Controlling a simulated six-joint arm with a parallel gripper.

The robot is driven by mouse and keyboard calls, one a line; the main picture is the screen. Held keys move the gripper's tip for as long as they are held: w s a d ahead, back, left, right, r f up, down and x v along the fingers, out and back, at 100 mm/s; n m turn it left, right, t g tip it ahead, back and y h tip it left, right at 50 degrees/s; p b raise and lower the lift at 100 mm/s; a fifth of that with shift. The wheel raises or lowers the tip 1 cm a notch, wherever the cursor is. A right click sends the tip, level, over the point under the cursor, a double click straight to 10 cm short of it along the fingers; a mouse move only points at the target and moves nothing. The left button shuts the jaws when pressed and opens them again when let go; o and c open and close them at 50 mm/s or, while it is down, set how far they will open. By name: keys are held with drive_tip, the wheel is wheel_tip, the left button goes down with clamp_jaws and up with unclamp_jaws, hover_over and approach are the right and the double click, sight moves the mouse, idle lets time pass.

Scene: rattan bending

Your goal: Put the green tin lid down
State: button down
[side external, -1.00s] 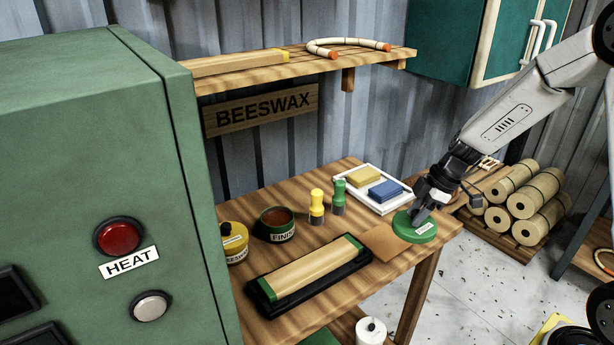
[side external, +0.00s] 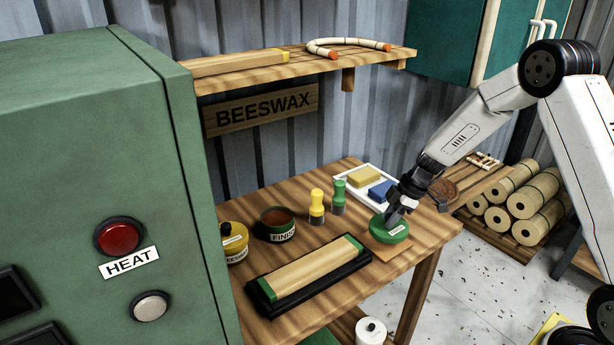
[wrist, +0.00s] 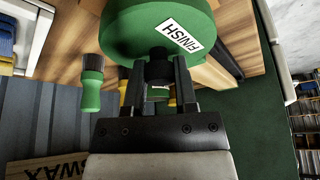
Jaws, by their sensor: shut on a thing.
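The green tin lid (side external: 388,232) has a white label and a dark knob on top. My gripper (side external: 394,212) is shut on the lid from above, over the right part of the table. In the wrist view the lid (wrist: 150,28) reads FINISH, and its dark knob sits between the two fingers of my gripper (wrist: 158,75). A flat brown sheet (side external: 396,250) lies below and around the lid; I cannot tell if the lid touches it. The open green tin (side external: 277,230) labelled FINISH, with brown contents, stands to the left on the wooden table (side external: 345,287).
A white tray (side external: 345,180) with yellow and blue blocks is behind. A black-framed block (side external: 310,275) lies in front. A yellow beeswax tin (side external: 235,240) is at left.

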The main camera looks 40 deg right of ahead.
drive_tip(key=shift+w+f, duration=0.25)
drive_tip(key=shift+f, duration=0.3)
drive_tip(key=shift+d+f, duration=0.1)
drive_tip(key=shift+f, duration=1.2)
drive_tip(key=shift+f, duration=0.15)
drive_tip(key=shift+c, duration=2)
unclamp_jaws()
drive_tip(key=v, duration=1.2)
drive_tip(key=shift+s, duration=0.1)
